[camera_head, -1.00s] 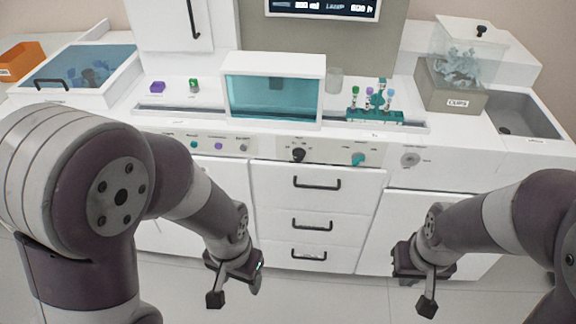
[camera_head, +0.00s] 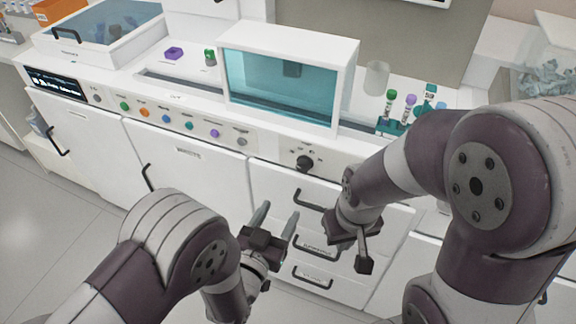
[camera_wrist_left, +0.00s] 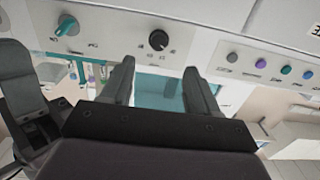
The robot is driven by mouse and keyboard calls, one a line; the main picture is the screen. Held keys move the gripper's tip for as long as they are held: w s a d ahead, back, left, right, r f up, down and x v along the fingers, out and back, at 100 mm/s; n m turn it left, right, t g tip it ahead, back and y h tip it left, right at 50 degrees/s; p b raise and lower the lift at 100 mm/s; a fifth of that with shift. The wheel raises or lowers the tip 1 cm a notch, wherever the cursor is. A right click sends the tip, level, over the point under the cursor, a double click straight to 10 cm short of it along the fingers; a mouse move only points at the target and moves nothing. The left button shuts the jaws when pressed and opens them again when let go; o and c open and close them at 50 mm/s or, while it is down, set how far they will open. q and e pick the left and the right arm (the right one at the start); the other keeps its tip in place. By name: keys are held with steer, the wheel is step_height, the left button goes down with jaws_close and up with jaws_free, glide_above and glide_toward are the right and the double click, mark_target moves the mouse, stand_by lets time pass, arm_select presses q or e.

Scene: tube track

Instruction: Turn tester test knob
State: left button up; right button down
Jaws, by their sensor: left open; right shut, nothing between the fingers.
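A round black knob (camera_head: 304,163) sits on the white front panel below the glass-fronted tester (camera_head: 280,85). The same black knob (camera_wrist_left: 158,40) shows in the left wrist view, with a teal knob (camera_wrist_left: 67,25) to its left. The panel lettering is too small to read. My left gripper (camera_head: 276,216) is open and empty, below the black knob and apart from it, its fingers pointing up towards the panel. In the left wrist view its two fingers (camera_wrist_left: 160,66) stand apart. My right gripper (camera_head: 364,262) is shut and empty, in front of the drawers. My right arm hides the teal knob in the head view.
A row of coloured buttons (camera_head: 165,117) runs along the panel to the left. Drawers with black handles (camera_head: 312,282) lie below. A tube rack (camera_head: 391,127) and a clear beaker (camera_head: 377,78) stand on the counter. Open floor lies at the left.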

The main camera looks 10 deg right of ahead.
mark_target(302, 169)
arm_select(q)
steer(key=x, duration=0.8)
steer(key=r+x, duration=0.1)
steer(key=x, duration=0.3)
steer(key=shift+w+d+b, duration=0.15)
steer(key=shift+b, duration=0.2)
steer(key=c, duration=1)
